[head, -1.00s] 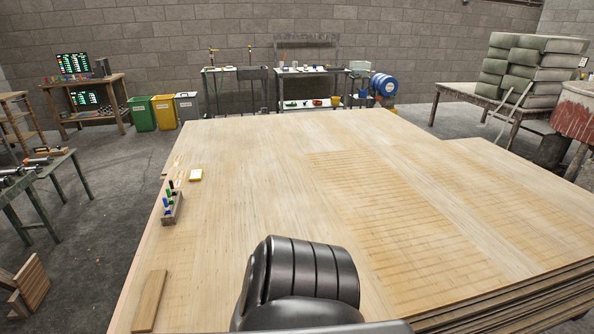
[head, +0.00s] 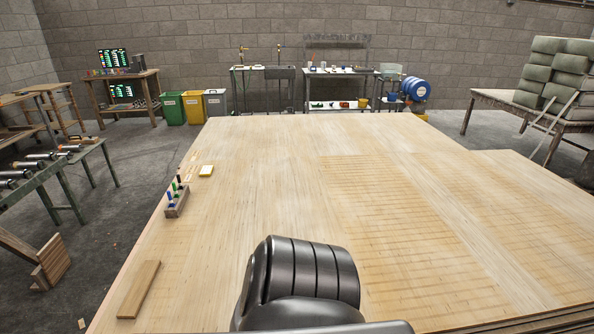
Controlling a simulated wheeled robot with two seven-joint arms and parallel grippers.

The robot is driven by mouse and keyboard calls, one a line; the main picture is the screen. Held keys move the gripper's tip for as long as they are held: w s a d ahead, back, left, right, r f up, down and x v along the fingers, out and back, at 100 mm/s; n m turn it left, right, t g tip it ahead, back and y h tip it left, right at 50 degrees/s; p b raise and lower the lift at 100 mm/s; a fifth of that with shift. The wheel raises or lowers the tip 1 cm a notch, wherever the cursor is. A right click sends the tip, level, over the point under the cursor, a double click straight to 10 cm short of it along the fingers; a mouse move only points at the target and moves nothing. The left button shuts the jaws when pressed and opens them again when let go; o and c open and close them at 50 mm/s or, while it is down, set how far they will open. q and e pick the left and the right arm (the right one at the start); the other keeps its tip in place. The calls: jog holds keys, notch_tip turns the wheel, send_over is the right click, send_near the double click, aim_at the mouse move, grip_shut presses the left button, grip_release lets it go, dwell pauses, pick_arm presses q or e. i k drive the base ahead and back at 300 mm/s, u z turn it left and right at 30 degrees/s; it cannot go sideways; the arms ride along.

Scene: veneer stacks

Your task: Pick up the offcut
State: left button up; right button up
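The offcut (head: 139,289) is a short brown wooden strip. It lies flat near the left front corner of the veneer stack (head: 270,190) in the head view, tilted slightly to the right at its far end. Neither gripper shows in this view. A black rounded arm part of mine fills the bottom middle, to the right of the offcut and apart from it in the picture.
A green table (head: 45,175) with rolls stands to the left. The middle of the stack is clear.

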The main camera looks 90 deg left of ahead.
aim_at(136, 297)
jog(key=u, duration=0.05)
jog(key=i, duration=0.55)
jog(key=u, duration=2.4)
